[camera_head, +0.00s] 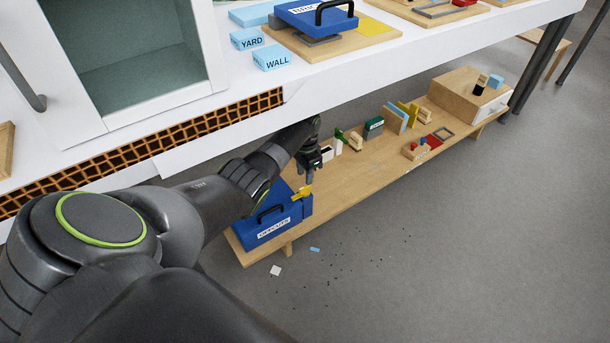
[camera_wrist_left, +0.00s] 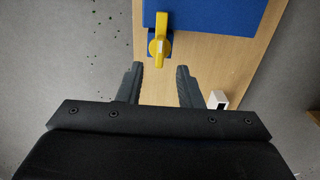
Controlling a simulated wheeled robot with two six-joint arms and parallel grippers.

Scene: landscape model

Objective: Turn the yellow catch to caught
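The yellow catch (camera_head: 302,192) is on the right side of the blue box labelled OFFCUTS (camera_head: 262,232), which sits at the near end of the low wooden bench. In the left wrist view the catch (camera_wrist_left: 160,46) is a yellow lever on a small blue block at the edge of the blue box (camera_wrist_left: 205,14). Its handle points toward my gripper. My left gripper (camera_head: 309,179) is just beyond the catch, reaching down. In the wrist view its fingers (camera_wrist_left: 160,68) are open, apart and empty, with the catch centred in line with the gap. My right gripper is out of view.
The white table edge (camera_head: 370,62) overhangs the low bench (camera_head: 345,190). Small scraps (camera_head: 276,270) lie on the grey floor, which is otherwise clear.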

